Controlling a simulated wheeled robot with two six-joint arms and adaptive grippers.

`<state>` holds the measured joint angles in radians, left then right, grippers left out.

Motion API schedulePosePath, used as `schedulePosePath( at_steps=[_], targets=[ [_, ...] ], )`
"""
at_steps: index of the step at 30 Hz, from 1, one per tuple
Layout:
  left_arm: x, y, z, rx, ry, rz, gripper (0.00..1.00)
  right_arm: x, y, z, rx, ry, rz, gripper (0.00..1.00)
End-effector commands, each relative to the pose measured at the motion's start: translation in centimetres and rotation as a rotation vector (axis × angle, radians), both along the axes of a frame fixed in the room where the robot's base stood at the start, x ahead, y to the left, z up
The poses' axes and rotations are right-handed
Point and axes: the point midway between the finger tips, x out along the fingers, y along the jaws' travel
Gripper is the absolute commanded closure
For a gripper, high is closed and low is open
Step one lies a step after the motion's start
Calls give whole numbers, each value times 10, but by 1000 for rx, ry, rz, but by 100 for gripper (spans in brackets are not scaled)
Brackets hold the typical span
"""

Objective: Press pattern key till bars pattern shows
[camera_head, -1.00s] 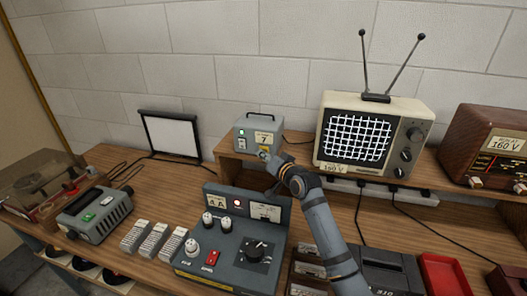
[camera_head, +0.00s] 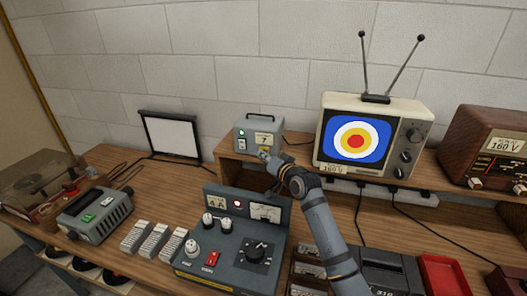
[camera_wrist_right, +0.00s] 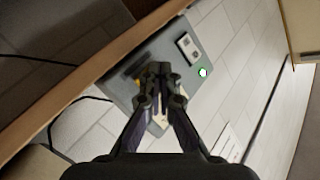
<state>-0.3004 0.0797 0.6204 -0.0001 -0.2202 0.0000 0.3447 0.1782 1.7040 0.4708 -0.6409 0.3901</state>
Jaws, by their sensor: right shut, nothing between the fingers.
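The cream television (camera_head: 372,137) stands on the raised shelf at the right. My right gripper (camera_head: 264,155) is shut and empty at the lower front of this box. In the right wrist view the closed fingers (camera_wrist_right: 163,88) cover part of the grey box front (camera_wrist_right: 150,55). The key itself is hidden, and I cannot tell whether the fingertips touch it. My left gripper is not in view.
A brown radio (camera_head: 483,140) is at the right. A white screen panel (camera_head: 172,137), a grey device (camera_head: 95,216) and a record player (camera_head: 40,185) are at the left.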

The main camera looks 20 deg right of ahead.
Motion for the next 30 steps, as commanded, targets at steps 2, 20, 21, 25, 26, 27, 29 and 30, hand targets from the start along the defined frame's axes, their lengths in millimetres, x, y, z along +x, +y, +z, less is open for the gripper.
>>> schedulePosePath(
  at_steps=[2, 20, 21, 25, 26, 27, 29, 30],
  targets=[
    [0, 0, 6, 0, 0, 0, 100, -4, 3, 2, 1, 2, 1, 100],
    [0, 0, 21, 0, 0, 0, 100, -21, 15, 2, 2, 2, 1, 100],
    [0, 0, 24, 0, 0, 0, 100, -24, 17, 3, 3, 2, 2, 100],
    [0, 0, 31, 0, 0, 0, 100, -35, 24, 2, 3, 2, 1, 100],
    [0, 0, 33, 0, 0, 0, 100, -38, 26, 2, 2, 2, 1, 100],
    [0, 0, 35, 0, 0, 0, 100, -41, 28, 2, 2, 3, 1, 100],
    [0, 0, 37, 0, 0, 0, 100, -46, 31, 2, 2, 1, 2, 100],
    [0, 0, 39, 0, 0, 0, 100, -48, 33, 2, 2, 1, 2, 100]
  ],
)
